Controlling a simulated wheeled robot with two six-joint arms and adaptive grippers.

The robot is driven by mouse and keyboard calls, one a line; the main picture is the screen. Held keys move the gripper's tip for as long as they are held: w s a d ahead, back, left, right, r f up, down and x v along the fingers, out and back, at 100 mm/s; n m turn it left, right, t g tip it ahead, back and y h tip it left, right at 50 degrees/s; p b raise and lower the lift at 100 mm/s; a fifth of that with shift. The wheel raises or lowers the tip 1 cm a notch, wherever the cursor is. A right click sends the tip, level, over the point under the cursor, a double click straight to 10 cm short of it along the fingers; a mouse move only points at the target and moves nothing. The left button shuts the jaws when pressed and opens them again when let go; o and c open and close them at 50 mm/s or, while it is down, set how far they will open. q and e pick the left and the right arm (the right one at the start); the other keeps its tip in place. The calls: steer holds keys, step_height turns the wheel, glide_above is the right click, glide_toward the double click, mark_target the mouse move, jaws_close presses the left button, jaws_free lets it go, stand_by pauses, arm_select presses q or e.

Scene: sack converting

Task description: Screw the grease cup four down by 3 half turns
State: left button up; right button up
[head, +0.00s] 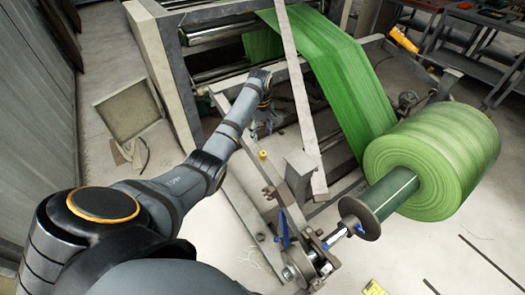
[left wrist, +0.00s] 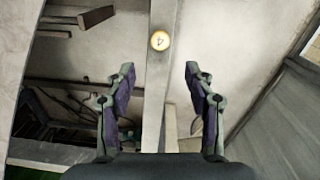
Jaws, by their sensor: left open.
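The grease cup four (left wrist: 160,40) is a small round pale-yellow cap marked with a 4, seen face-on in the left wrist view. It sits on a pale frame beam (left wrist: 155,100). My left gripper (left wrist: 160,75) is open and empty, its two fingers well apart. The cup appears beyond the fingertips, centred between them from side to side, with no contact visible. In the head view my left gripper (head: 266,118) hangs over the machine frame and its fingers are small and unclear. My right gripper is not in view.
A small yellow cap (head: 262,155) shows on the frame in the head view; its number is unreadable. A large green roll (head: 445,150) is at the right, with green web (head: 345,80) rising from it. A diagonal grey beam (head: 300,95) stands close right of my left gripper.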

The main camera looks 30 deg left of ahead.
mark_target(263, 152)
arm_select(q)
step_height(263, 152, down, 10)
steer(key=shift+w+d+f, duration=0.1)
steer(key=shift+w+f, duration=0.05)
steer(key=shift+f, duration=0.05)
jaws_close()
stand_by(0.4)
steer(key=shift+m, duration=0.4)
